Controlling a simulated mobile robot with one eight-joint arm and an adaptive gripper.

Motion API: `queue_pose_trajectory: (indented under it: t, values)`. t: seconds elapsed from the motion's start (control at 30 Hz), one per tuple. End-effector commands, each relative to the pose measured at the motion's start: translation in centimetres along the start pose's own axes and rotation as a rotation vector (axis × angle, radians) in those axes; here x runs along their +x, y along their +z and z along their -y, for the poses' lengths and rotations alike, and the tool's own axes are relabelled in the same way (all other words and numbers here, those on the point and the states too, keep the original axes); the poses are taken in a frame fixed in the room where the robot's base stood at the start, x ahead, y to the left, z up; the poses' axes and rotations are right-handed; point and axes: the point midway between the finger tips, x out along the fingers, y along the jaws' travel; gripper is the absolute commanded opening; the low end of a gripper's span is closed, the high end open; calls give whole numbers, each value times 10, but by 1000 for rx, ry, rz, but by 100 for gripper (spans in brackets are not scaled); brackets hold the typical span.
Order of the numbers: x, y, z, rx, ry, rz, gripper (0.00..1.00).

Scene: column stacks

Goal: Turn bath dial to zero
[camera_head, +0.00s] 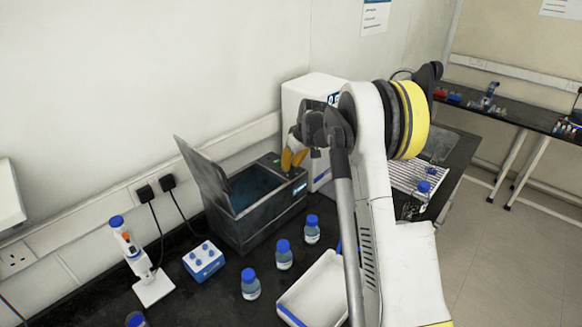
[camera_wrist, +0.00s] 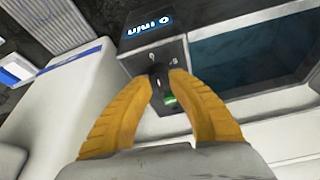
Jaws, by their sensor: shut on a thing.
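The water bath (camera_head: 262,215) is a dark grey box with its lid (camera_head: 203,177) raised, standing on the black bench against the wall. Its open basin holds dark blue water, which also shows in the wrist view (camera_wrist: 255,55). My gripper (camera_head: 293,160) has yellow fingers and is over the right end of the bath. In the wrist view my gripper (camera_wrist: 167,78) is shut on the small dark dial (camera_wrist: 159,72) on the bath's control panel. A green display (camera_wrist: 171,98) sits beside the dial. The fingers hide part of the dial, so its setting cannot be read.
A white box-shaped unit (camera_head: 307,100) stands close behind the bath's right end. Blue-capped bottles (camera_head: 283,255), a white tray (camera_head: 312,290), a blue tube block (camera_head: 203,261) and a pipette on a stand (camera_head: 135,257) are in front and to the left.

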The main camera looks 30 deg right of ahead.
Motion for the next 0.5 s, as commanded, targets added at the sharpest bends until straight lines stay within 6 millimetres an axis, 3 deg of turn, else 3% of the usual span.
queue_pose_trajectory:
  t: [0.5]
  values:
    - [1,1,0,-134,-56,2,0]
